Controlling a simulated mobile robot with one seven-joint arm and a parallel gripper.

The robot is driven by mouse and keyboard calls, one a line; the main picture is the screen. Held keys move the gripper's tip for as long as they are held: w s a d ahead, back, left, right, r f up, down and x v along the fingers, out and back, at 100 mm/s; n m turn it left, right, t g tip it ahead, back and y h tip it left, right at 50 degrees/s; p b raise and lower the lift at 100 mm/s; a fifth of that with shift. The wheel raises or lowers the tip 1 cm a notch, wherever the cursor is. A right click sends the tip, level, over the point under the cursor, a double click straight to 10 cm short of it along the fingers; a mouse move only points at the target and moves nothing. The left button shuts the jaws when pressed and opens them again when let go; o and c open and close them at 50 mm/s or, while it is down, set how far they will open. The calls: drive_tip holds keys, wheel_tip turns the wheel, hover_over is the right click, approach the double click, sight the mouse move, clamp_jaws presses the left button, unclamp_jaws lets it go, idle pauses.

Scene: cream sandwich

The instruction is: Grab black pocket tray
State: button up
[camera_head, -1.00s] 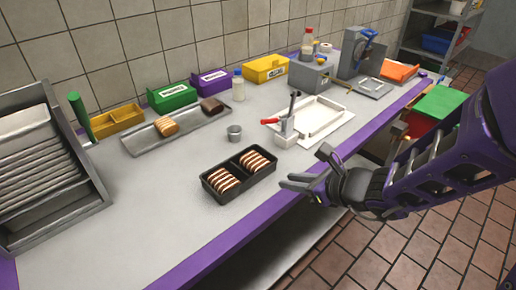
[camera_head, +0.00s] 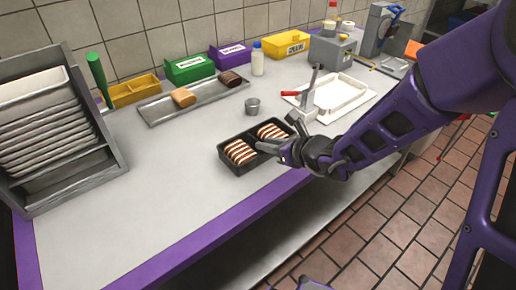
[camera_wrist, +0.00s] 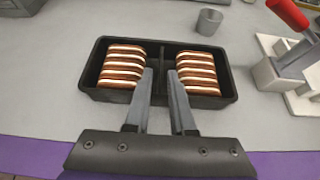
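The black pocket tray (camera_head: 236,164) sits on the counter near its front edge. It has two pockets, each holding a row of striped cream sandwiches (camera_head: 240,151). In the wrist view the tray (camera_wrist: 228,92) lies straight ahead, with a divider between its pockets. My gripper (camera_head: 272,148) is at the tray's right front side. In the wrist view my gripper (camera_wrist: 161,75) has its two fingers apart, one on each side of the divider line, with nothing seen between them but the divider. The fingertips overlap the tray's near wall; I cannot tell whether they touch it.
A small metal cup (camera_head: 252,105) stands behind the tray. A white tray (camera_head: 345,93) and a red-handled press (camera_head: 308,92) stand to the right. A metal tray (camera_head: 160,112) with loaves lies behind. A rack of pans (camera_head: 50,130) is at left. The counter left of the black tray is clear.

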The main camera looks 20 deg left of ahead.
sight(249, 137)
drive_tip(key=x, duration=0.5)
drive_tip(key=shift+f+b, duration=0.15)
drive_tip(key=shift+b, duration=0.2)
clamp_jaws()
